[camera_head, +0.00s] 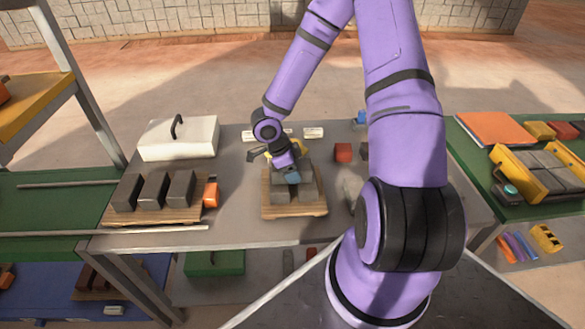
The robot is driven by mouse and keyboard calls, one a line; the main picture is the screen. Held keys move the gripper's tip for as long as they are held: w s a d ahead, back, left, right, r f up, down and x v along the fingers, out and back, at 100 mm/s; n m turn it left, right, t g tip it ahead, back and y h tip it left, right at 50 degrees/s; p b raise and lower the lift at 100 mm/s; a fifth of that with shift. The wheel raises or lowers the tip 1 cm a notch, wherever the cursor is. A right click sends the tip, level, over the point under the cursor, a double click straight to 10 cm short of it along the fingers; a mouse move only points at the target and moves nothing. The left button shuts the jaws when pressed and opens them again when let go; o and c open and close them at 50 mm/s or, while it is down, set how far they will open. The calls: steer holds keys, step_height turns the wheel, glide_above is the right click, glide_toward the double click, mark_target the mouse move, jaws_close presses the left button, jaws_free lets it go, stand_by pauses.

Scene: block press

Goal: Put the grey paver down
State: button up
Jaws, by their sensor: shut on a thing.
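My gripper (289,174) is over the small wooden board (294,212) in the middle of the table. It is shut on a grey paver, which is mostly hidden by the gripper and hard to tell from the blocks around it. Several grey blocks (307,190) are on this board, close together below and beside the gripper. I cannot tell whether the held paver touches them.
A white lidded box (179,138) stands behind. A red block (343,152) is right of my gripper. A yellow-framed press (540,172) stands far right.

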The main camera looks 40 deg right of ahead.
steer(key=shift+f, duration=0.2)
steer(key=o, duration=1.5)
